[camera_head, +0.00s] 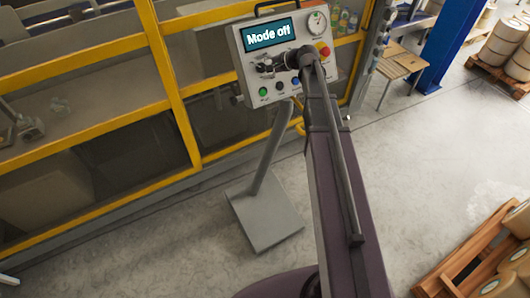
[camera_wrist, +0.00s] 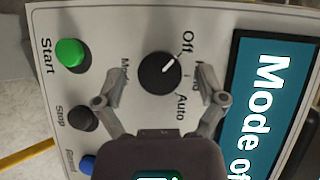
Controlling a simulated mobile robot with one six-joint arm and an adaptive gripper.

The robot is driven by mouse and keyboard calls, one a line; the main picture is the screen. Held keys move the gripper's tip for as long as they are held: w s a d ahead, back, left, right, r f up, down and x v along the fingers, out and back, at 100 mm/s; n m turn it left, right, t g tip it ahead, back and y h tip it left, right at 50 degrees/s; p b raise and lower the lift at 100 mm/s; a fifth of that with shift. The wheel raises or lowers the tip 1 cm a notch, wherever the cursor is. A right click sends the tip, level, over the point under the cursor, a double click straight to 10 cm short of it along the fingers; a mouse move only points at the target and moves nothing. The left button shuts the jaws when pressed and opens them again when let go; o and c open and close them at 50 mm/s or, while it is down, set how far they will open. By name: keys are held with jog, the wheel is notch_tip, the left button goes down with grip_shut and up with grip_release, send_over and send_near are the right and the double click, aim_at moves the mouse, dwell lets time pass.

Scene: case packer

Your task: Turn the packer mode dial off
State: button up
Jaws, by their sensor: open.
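The mode dial (camera_wrist: 156,76) is a round black knob with a white pointer mark on the light grey control panel (camera_wrist: 212,20). Its pointer aims up and right at the "Off" label; "Auto" is printed to the lower right. My gripper (camera_wrist: 163,72) is open, with one finger on each side of the dial and a gap between each finger and the knob. The screen (camera_wrist: 270,100) reads "Mode off", and it also shows in the head view (camera_head: 269,34). In the head view my gripper (camera_head: 266,67) is in front of the panel and hides the dial.
Green start (camera_wrist: 71,53), black stop (camera_wrist: 82,118) and blue reset (camera_wrist: 87,163) buttons sit near the dial. A red button (camera_head: 322,48) and a gauge (camera_head: 317,21) are on the panel's right. The panel stands on a post before a yellow-framed guard (camera_head: 180,110).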

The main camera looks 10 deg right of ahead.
jog(key=m+b, duration=0.1)
jog(key=m+t+b, duration=0.1)
jog(key=m, duration=0.1)
jog(key=m+t+y+b, duration=0.1)
jog(key=shift+s+f+m, duration=0.15)
jog(key=shift+f+m, duration=0.15)
jog(key=m+t+b, duration=0.2)
jog(key=m+b, duration=0.1)
jog(key=m, duration=0.1)
jog(key=shift+m, duration=0.3)
jog(key=m+t+h+b, duration=0.1)
jog(key=m+t+b, duration=0.1)
jog(key=m, duration=0.2)
jog(key=shift+s+a+m+t, duration=0.1)
jog(key=shift+m+t, duration=0.3)
jog(key=m+t+h, duration=0.1)
jog(key=m, duration=0.2)
jog(key=m+t+h+b, duration=0.1)
jog(key=m, duration=0.2)
jog(key=shift+h, duration=0.3)
jog(key=v, duration=1.4)
jog(key=s+a+f+n+g+y+b, duration=0.25)
jog(key=a+f+n+g, duration=0.45)
jog(key=f+n, duration=0.4)
jog(key=s+a+f+n+g+h+b, duration=0.2)
jog(key=s+f+n+g+h, duration=0.2)
jog(key=n, duration=0.9)
jog(key=shift+s+a+f+g+h+b, duration=0.35)
jog(key=shift+s+f+g, duration=0.65)
jog(key=shift+s+f, duration=1.6)
